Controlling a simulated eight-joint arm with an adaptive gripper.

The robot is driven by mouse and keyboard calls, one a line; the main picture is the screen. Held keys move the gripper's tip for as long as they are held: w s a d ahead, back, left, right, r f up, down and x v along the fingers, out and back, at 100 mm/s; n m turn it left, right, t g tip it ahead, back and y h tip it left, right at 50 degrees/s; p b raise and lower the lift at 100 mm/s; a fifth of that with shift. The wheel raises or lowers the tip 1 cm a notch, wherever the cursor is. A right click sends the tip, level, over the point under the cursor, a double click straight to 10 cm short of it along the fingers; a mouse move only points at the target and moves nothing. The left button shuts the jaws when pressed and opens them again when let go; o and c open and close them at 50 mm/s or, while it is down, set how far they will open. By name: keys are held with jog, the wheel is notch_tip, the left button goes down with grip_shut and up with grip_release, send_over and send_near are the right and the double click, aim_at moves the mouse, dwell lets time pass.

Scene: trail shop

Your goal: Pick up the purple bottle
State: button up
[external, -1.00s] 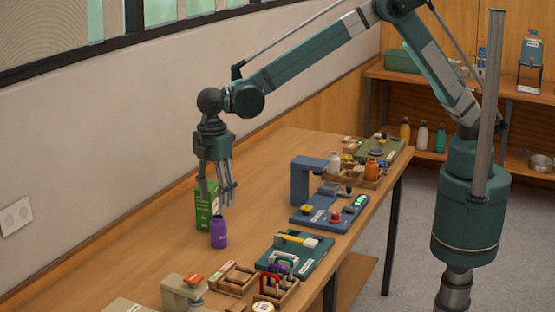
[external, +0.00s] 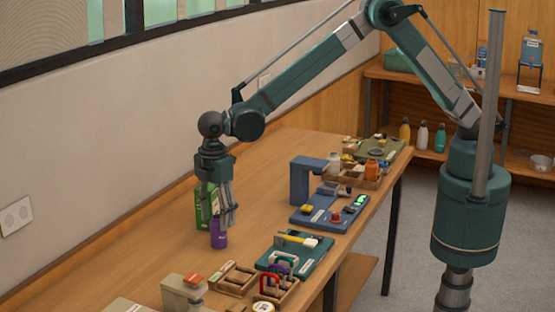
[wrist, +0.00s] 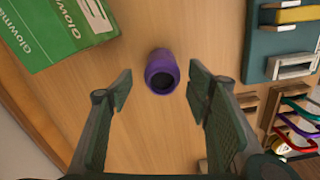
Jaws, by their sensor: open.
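The purple bottle (external: 218,236) stands upright on the wooden table, just in front of a green box. In the wrist view the bottle (wrist: 161,74) is seen from above with its dark top, ahead of and roughly midway between the open fingers. My gripper (external: 222,210) is open and points down, its fingers around the height of the bottle's top. In the wrist view my gripper (wrist: 157,88) has wide-apart fingers with nothing between their pads. In the external view the fingers partly cover the bottle's upper part.
The green box (external: 203,212) stands close behind the bottle; its printed face (wrist: 55,30) is at upper left in the wrist view. A teal board (external: 296,254) with tools and a wooden rack (external: 236,280) lie to the right and front. A blue machine (external: 305,190) stands farther back.

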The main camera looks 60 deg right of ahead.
aim_at(218, 232)
jog(key=shift+f, duration=0.2)
jog(key=shift+s+f, duration=0.2)
jog(key=shift+f, duration=2.4)
jog(key=c, duration=1)
